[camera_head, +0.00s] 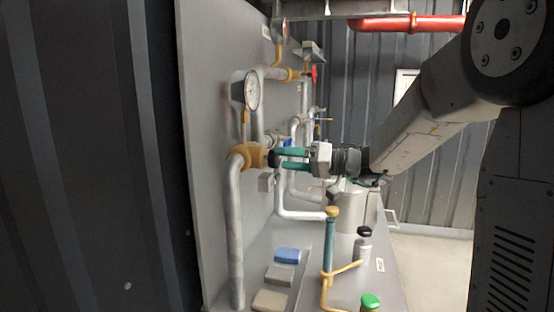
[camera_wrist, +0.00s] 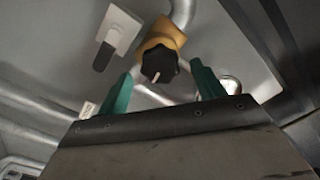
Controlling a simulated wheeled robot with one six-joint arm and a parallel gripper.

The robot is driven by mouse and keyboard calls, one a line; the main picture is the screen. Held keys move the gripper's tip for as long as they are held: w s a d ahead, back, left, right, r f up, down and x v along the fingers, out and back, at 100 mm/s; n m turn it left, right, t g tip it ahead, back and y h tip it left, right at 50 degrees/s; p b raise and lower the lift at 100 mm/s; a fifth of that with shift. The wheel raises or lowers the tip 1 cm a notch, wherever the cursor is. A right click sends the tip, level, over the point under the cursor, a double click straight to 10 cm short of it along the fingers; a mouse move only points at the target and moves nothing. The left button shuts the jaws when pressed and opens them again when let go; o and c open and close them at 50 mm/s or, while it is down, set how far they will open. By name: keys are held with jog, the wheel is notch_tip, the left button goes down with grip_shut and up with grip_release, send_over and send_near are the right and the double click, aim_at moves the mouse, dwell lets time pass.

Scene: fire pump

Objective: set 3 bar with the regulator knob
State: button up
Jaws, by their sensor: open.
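The regulator knob (camera_wrist: 159,64) is black and lobed with a pale pointer mark, set on a yellow body (camera_wrist: 160,35) in the wrist view. In the head view the yellow regulator body (camera_head: 250,156) sits on the grey pipe, and my gripper (camera_head: 275,158) points at it from the right. My gripper's green fingers (camera_wrist: 161,95) are open, one on each side of the knob, with gaps visible on both sides. Whether the fingertips reach past the knob's face, I cannot tell. The round pressure gauge (camera_head: 252,91) stands above the regulator; its reading is too small to read.
A grey box with a black lever (camera_wrist: 112,38) is left of the knob in the wrist view. Pipes run along the grey panel (camera_head: 208,110).

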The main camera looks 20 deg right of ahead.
aim_at(279, 158)
jog(key=shift+x, duration=1.7)
jog(key=shift+s, duration=0.1)
jog(key=c, duration=1)
